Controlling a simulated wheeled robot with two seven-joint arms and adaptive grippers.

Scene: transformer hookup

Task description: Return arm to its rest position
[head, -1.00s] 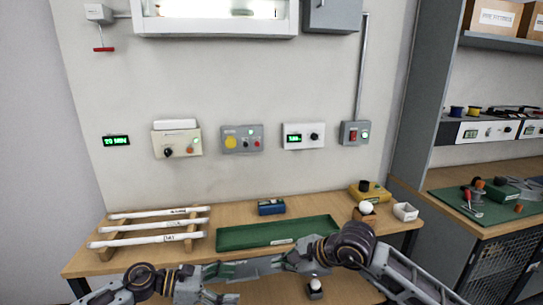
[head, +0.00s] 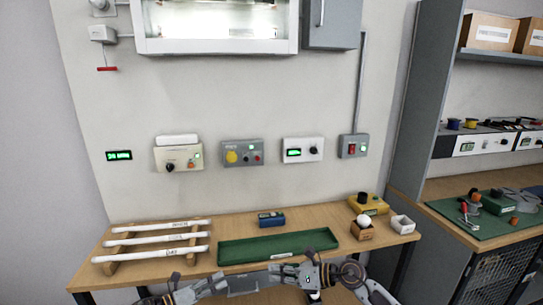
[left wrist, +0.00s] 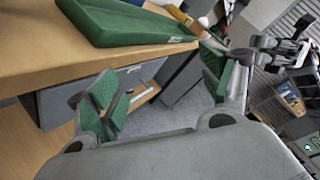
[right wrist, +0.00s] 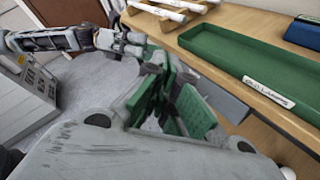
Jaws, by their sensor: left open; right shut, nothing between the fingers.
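My left gripper (head: 216,284) is low in the head view, in front of the workbench edge. In the left wrist view its green-padded fingers (left wrist: 158,92) are spread wide with nothing between them. My right gripper (head: 283,273) is just to its right in the head view, pointing left toward it. In the right wrist view its fingers (right wrist: 168,92) are together and hold nothing. Both grippers are near the bench's front, close to the green tray (head: 278,248). Most of both arms is cut off by the bottom of the head view.
The wooden workbench (head: 140,284) holds a rack of white tubes (head: 152,241), a blue device (head: 271,219), a yellow device (head: 368,204), a wooden holder with a white bulb (head: 361,231) and a white box (head: 403,224). Control boxes hang on the wall. A second bench (head: 487,240) stands right.

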